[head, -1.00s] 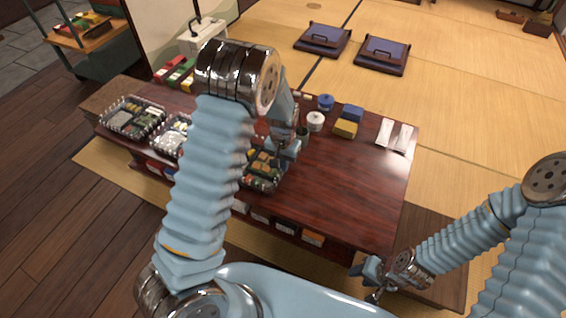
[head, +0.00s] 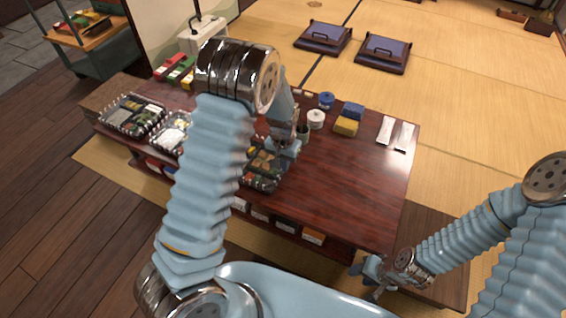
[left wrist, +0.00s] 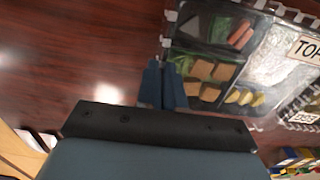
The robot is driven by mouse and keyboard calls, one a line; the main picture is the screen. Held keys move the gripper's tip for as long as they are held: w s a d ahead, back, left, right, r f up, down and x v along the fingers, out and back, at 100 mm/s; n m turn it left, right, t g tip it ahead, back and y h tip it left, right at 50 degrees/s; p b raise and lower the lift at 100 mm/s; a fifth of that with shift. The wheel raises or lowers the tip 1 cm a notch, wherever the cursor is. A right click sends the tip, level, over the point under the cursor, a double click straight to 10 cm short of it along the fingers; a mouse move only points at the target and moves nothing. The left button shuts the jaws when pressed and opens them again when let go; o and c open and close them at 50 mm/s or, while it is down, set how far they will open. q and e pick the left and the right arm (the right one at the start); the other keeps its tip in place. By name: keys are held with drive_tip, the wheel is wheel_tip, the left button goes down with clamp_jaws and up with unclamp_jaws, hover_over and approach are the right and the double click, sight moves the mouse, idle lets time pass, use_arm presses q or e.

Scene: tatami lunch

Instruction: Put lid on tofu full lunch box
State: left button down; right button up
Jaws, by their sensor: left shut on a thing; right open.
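The tofu lunch box (head: 264,178) sits near the front edge of the dark wooden table, partly hidden by my left arm. The left wrist view shows brown tofu pieces and vegetables in dark compartments. A clear lid (left wrist: 273,62) with white edge tabs and a "TOF…" label lies over the food; I cannot tell whether it is seated. My left gripper (left wrist: 164,84) is shut at the lid's near edge, and the head view shows it (head: 287,152) beside the box. My right gripper (head: 366,282) is open and empty, low in front of the table.
Other lunch boxes (head: 133,114) stand on the left of the table (head: 345,185). A white jar (head: 316,119), a blue jar (head: 326,100), a yellow block (head: 345,127), a blue block (head: 353,111) and white packets (head: 385,129) stand behind.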

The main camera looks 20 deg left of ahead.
use_arm(q)
drive_tip(key=shift+f+b, duration=0.4)
drive_tip(key=shift+f, duration=0.25)
idle(1.0)
idle(0.4)
drive_tip(key=c, duration=0.6)
unclamp_jaws()
drive_tip(key=shift+c, duration=0.2)
drive_tip(key=shift+r, duration=0.1)
drive_tip(key=shift+r+p, duration=3)
drive_tip(key=shift+r, duration=1)
drive_tip(key=shift+c, duration=0.4)
